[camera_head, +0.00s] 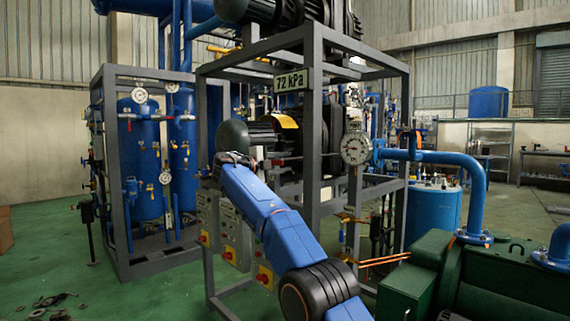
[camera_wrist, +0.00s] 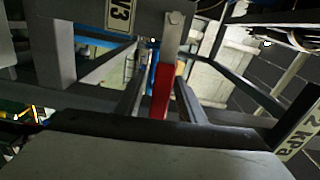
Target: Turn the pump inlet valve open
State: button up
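In the wrist view, a red valve handle (camera_wrist: 162,88) with a grey metal upper part (camera_wrist: 172,32) stands near the middle. A plate ending in "3" (camera_wrist: 122,14) is above and left of it. My gripper (camera_wrist: 159,98) is open, with its two fingers on either side of the red handle in the picture. A gap shows on the left of the handle; I cannot tell whether the right finger touches it. In the head view my gripper (camera_head: 236,159) is at the grey frame's left side, its fingers too small to make out.
A grey steel frame (camera_head: 310,120) surrounds the pump equipment close to my arm. A "72 kPa" sign (camera_head: 291,81) hangs on it. A round gauge (camera_head: 355,148) and blue pipe (camera_head: 430,156) are to the right. A green machine (camera_head: 480,285) fills the lower right.

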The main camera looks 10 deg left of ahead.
jog(key=v, duration=1.6)
jog(key=shift+s+a, duration=0.25)
jog(key=shift+s, duration=0.1)
